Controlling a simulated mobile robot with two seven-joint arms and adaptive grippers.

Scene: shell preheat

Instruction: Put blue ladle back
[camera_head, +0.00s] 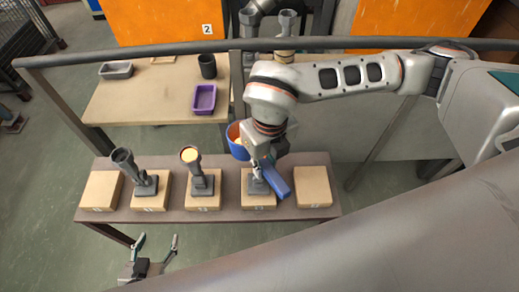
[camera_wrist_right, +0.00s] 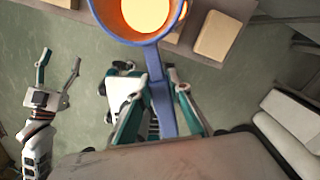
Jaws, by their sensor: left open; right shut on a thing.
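The blue ladle (camera_head: 277,181) has a rounded bowl, orange inside, with a pale yellow fill visible in the right wrist view (camera_wrist_right: 146,14). My right gripper (camera_head: 262,165) is shut on its handle; in the right wrist view the fingers (camera_wrist_right: 160,105) close around the handle. The ladle is held over the front bench, by the second block from the right. The gripper and ladle partly hide a grey mould (camera_head: 256,186) there. My left gripper (camera_head: 157,248) is open and empty in front of the bench; it also shows in the right wrist view (camera_wrist_right: 57,72).
The front bench (camera_head: 228,215) carries a row of cardboard-coloured blocks; the far-left block (camera_head: 101,190) and far-right block (camera_head: 313,187) are bare. Grey moulds (camera_head: 146,183) (camera_head: 203,182) stand on others. The back table (camera_head: 150,105) holds a purple tray (camera_head: 204,99), grey tray (camera_head: 116,70) and dark cup (camera_head: 207,66).

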